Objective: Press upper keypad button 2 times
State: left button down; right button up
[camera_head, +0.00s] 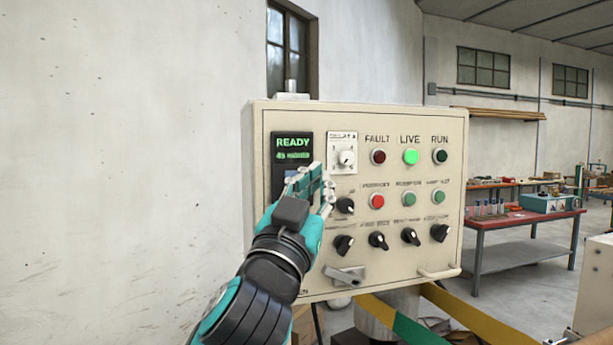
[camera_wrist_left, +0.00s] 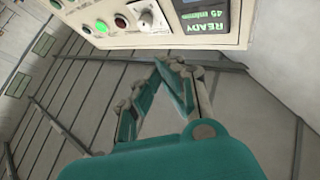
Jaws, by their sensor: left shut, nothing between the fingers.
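The beige control panel (camera_head: 390,120) fills the middle of the head view. A dark display unit (camera_head: 292,148) at its upper left reads READY in green. It also shows at the top of the left wrist view (camera_wrist_left: 206,18). Its lower part, with a bluish patch, is partly covered by my left gripper (camera_head: 314,172), so I cannot make out separate keypad buttons. My left gripper is shut and empty in front of the panel. Its fingertips also show in the left wrist view (camera_wrist_left: 170,64). I cannot tell whether they touch the panel. My right gripper is in neither view.
Beside the display are a white dial (camera_head: 346,157), red and green buttons and several black knobs. A lever (camera_head: 345,276) and a handle (camera_head: 438,273) stick out along the panel's lower edge. A red-topped workbench (camera_head: 520,221) stands behind to the right. Left of the panel is bare wall.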

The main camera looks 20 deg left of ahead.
pick_arm(q)
jog(key=w+a, duration=0.5)
jog(key=w, duration=0.1)
jog(key=shift+w+r, duration=0.15)
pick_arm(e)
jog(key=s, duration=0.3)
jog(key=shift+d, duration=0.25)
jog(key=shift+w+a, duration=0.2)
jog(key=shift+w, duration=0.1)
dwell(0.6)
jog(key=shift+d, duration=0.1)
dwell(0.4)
pick_arm(q)
jog(key=shift+w, duration=0.1)
jog(key=shift+w+a, duration=0.25)
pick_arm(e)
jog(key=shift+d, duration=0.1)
